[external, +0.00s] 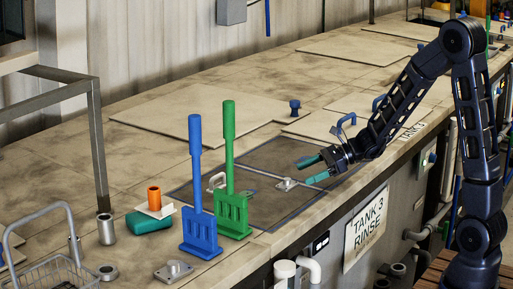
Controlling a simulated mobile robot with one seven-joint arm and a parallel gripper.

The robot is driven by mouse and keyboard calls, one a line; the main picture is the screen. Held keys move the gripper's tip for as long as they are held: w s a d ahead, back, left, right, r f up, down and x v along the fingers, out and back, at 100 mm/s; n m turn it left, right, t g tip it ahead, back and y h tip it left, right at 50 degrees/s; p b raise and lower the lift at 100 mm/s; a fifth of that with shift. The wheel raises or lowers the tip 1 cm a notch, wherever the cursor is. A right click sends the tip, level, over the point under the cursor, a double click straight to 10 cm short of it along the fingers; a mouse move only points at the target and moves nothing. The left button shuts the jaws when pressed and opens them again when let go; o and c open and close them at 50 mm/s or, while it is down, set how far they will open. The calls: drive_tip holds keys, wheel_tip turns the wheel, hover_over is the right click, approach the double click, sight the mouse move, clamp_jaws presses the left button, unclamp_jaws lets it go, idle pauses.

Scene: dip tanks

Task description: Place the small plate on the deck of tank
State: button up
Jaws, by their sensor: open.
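A similar small plate (173,270) lies on the pale deck (130,262) at the front left. I cannot tell which of the two the task means. My gripper (312,170) is open, with teal fingertips pointing left. It is just above and to the right of the first plate in the picture, apparently empty. Whether it touches the plate cannot be told.
Blue (195,190) and green (229,175) upright paddles stand left of my gripper. An orange cup (154,198), a teal block (149,222), metal cylinders and a wire basket (50,272) are at the left. Flat covers (190,117) lie behind. A blue handle (345,124) stands near my wrist.

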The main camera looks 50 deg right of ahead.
sight(294, 183)
drive_tip(key=shift+x, duration=2.65)
drive_tip(key=shift+f, duration=0.1)
drive_tip(key=shift+d, duration=0.1)
drive_tip(key=shift+c, duration=0.2)
drive_tip(key=shift+s, duration=0.1)
drive_tip(key=c, duration=1.6)
